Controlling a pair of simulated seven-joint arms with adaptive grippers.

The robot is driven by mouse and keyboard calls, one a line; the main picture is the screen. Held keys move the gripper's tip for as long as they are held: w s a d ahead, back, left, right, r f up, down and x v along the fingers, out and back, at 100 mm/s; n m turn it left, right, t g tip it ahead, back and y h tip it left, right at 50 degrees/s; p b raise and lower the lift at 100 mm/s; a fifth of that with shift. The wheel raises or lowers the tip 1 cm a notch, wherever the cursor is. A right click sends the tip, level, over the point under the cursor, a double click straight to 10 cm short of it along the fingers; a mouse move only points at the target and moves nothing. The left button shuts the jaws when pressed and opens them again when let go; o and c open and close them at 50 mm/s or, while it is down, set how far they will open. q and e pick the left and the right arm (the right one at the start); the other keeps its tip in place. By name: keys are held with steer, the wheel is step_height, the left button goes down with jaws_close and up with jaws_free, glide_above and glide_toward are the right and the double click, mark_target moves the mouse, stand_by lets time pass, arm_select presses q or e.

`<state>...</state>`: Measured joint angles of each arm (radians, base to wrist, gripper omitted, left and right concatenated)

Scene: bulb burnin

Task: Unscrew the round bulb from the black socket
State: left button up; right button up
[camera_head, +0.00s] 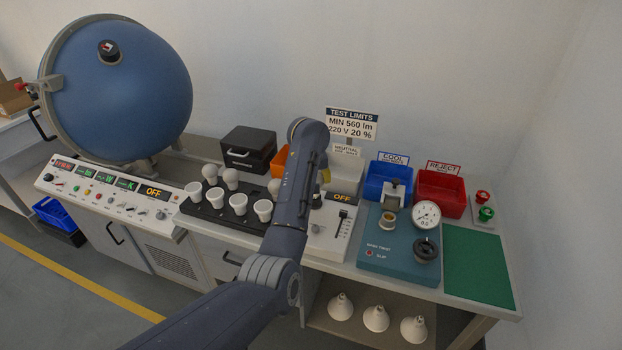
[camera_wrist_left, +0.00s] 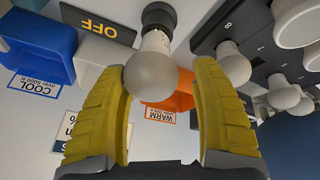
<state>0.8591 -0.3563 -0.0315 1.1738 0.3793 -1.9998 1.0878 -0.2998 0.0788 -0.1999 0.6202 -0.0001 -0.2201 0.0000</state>
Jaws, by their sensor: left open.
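The round bulb (camera_wrist_left: 152,75) is a frosted globe with a pale neck. In the left wrist view its neck end meets the black socket (camera_wrist_left: 158,16). My left gripper (camera_wrist_left: 160,88) is open, with a yellow finger on each side of the bulb. Gaps show between the globe and both fingers, so it does not appear gripped. In the head view my arm covers most of this spot; only a bit of yellow finger (camera_head: 325,175) shows, and the bulb is hidden. My right gripper is in neither view.
A black tray (camera_head: 220,222) with several bulbs stands left of my arm. The OFF panel (camera_head: 341,197) is just right of it. Orange, white, blue (camera_head: 374,187) and red (camera_head: 440,210) bins stand behind. A teal tester (camera_head: 378,263) and green mat (camera_head: 478,268) lie at right.

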arm_select(q)
steer(key=m, duration=0.1)
steer(key=s+d+f+m+h, duration=0.1)
steer(key=m, duration=0.1)
steer(key=shift+d+g, duration=0.1)
steer(key=shift+g, duration=0.3)
steer(key=m, duration=0.2)
steer(key=m+h, duration=0.1)
steer(key=shift+w+a+m+h, duration=0.1)
steer(key=shift+a+m+h, duration=0.1)
steer(key=shift+m+h, duration=0.15)
steer(key=shift+a+r+m+g+h, duration=0.1)
steer(key=shift+a+m+g+h, duration=0.15)
steer(key=shift+m+g, duration=0.65)
steer(key=m, duration=0.3)
steer(key=shift+a+m+h, duration=0.1)
steer(key=shift+m+h, duration=0.25)
steer(key=shift+h, duration=0.05)
